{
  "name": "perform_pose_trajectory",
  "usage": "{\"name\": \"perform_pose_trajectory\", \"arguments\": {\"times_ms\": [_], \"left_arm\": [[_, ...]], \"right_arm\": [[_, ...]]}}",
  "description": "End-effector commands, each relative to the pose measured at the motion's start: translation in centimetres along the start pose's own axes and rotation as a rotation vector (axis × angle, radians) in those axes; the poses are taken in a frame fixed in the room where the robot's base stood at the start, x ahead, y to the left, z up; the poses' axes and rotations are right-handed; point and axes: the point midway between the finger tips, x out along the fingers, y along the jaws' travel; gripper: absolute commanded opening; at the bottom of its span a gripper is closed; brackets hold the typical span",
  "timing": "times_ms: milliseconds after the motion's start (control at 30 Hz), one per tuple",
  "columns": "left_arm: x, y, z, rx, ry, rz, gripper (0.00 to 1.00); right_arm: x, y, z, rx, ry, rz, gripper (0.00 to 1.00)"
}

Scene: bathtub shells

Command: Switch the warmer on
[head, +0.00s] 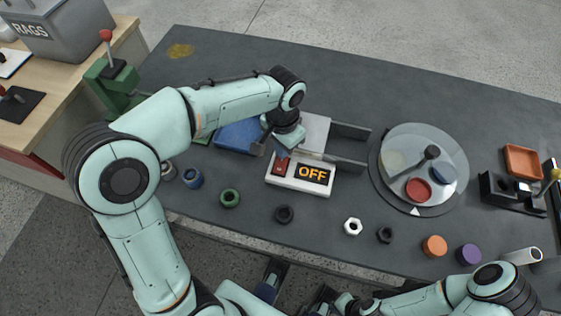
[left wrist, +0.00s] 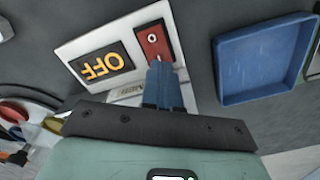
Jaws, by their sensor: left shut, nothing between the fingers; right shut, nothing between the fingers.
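The warmer's white control box (head: 300,185) stands near the table's front edge. Its display (head: 313,174) reads OFF in orange letters. The red rocker switch (head: 280,167) is left of the display. In the left wrist view the switch (left wrist: 155,42) and the display (left wrist: 103,65) appear upside down. My left gripper (head: 283,155) is shut and empty, pointing down at the switch. Its blue fingertips (left wrist: 159,64) overlap the switch's near edge; I cannot tell if they touch. My right gripper (head: 320,302) seems to be the dark shape at the bottom edge, mostly cut off.
A blue tray (head: 238,136) lies left of the box; it shows in the left wrist view (left wrist: 262,60). A pale plate (head: 313,130) and dark rails (head: 350,131) are behind. A round turntable (head: 400,138) stands right. Several nuts, including a green one (head: 229,198), line the front.

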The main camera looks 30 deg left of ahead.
Motion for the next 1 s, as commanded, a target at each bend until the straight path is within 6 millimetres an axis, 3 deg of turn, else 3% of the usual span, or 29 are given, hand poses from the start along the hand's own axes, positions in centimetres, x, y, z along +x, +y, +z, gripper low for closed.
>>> {"name": "perform_pose_trajectory", "arguments": {"times_ms": [1000], "left_arm": [[1.6,0.0,0.0,0.0,-0.001,0.0,0.0]], "right_arm": [[1.0,0.3,0.0,0.001,-0.003,0.001,0.0]]}}
